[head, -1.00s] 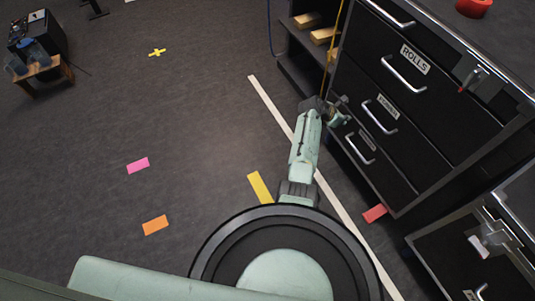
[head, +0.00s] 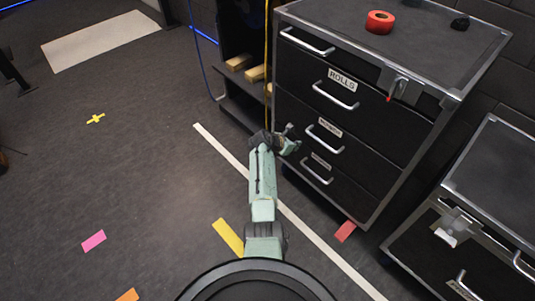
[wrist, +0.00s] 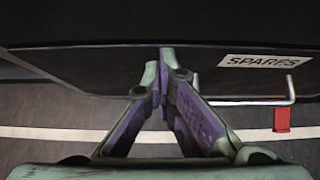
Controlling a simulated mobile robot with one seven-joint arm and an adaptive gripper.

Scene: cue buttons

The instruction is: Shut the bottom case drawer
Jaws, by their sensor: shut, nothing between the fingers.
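The dark case (head: 375,150) stands right of centre in the head view, with a column of handled drawers. The bottom case drawer (head: 345,192) has a small label and a silver handle (head: 317,174). In the wrist view, a low drawer front labelled SPARES (wrist: 258,61) has its handle (wrist: 250,102) to the right of my fingers. My gripper (head: 291,137) is at the case's left front, by the lower drawers. In the wrist view its fingertips (wrist: 165,58) are together and empty, in front of the dark face. Contact and how far the drawer stands out are unclear.
A second dark cabinet (head: 480,185) stands at right. A shelf with wooden blocks (head: 238,62) is behind my gripper at left. Floor at left is open, with flat coloured markers and a white line (head: 222,150).

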